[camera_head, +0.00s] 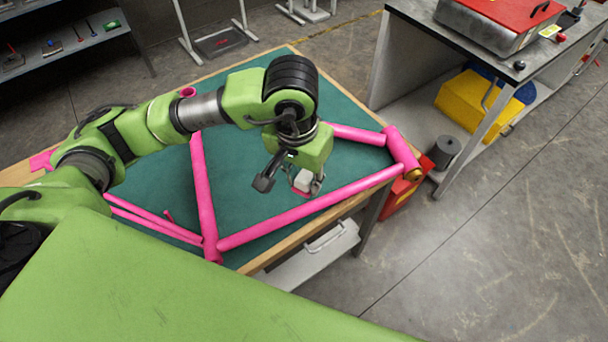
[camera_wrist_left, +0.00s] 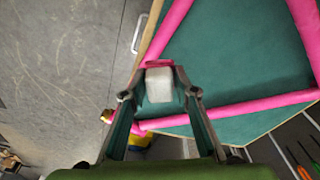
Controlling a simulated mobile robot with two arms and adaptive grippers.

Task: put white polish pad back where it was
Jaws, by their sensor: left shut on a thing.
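The white polish pad (camera_head: 303,181) is a small pale block with a pink edge. My left gripper (camera_head: 298,184) is shut on it and holds it over the green table top, close to the long front tube of the pink frame (camera_head: 300,209). In the left wrist view the pad (camera_wrist_left: 159,86) sits between the two fingers of the left gripper (camera_wrist_left: 160,80), its pink edge at the far end. I cannot tell the exact gap between pad and table. My right gripper is not in view.
The pink bicycle-like frame lies across the green table (camera_head: 240,165). At the right stands a grey workbench (camera_head: 420,22) with a red and silver case (camera_head: 497,25), and a yellow bin (camera_head: 475,105) underneath. A shelf (camera_head: 75,45) with small tools stands back left. Open floor lies front right.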

